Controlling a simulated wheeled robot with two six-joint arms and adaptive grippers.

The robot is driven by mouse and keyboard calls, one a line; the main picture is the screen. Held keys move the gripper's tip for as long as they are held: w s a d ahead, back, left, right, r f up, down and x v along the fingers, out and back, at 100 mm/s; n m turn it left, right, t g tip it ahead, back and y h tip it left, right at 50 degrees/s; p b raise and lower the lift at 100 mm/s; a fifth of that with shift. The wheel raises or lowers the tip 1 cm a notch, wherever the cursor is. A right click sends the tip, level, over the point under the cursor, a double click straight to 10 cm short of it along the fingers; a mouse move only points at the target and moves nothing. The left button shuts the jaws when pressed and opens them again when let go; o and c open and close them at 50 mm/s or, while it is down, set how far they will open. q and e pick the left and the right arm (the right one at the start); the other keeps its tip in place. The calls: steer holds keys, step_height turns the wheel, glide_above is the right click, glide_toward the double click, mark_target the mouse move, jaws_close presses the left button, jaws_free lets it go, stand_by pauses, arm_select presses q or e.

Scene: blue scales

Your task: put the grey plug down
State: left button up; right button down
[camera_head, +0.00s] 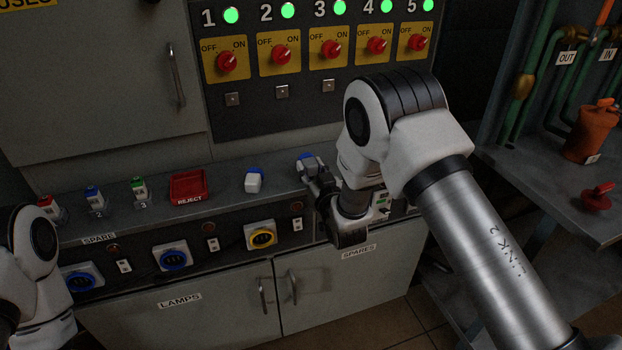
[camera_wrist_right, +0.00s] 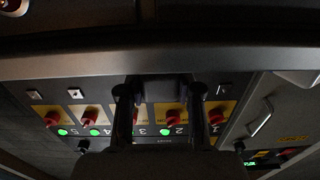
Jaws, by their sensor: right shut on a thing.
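My right gripper (camera_head: 313,172) reaches over the back shelf of the bench. It is shut on the grey plug, whose blue end (camera_head: 306,156) shows just beyond the fingers; my gripper hides most of the rest. In the right wrist view, my two dark fingers (camera_wrist_right: 160,90) stand either side of a dim grey shape, the plug (camera_wrist_right: 160,84). I cannot tell whether the plug touches the shelf. My left arm shows at the left edge, but its gripper is out of view.
A pale block with a blue top (camera_head: 254,181) stands on the shelf left of my right gripper. Further left are a red REJECT tray (camera_head: 188,187) and several small coloured plugs (camera_head: 139,188). A switch panel (camera_head: 300,105) rises behind. Sockets (camera_head: 261,236) line the front.

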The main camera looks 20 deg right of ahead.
steer(key=shift+w+f, duration=0.1)
steer(key=shift+f, duration=0.55)
steer(key=shift+r, duration=0.1)
arm_select(q)
steer(key=shift+f, duration=0.45)
arm_select(e)
steer(key=c, duration=0.8)
jaws_free()
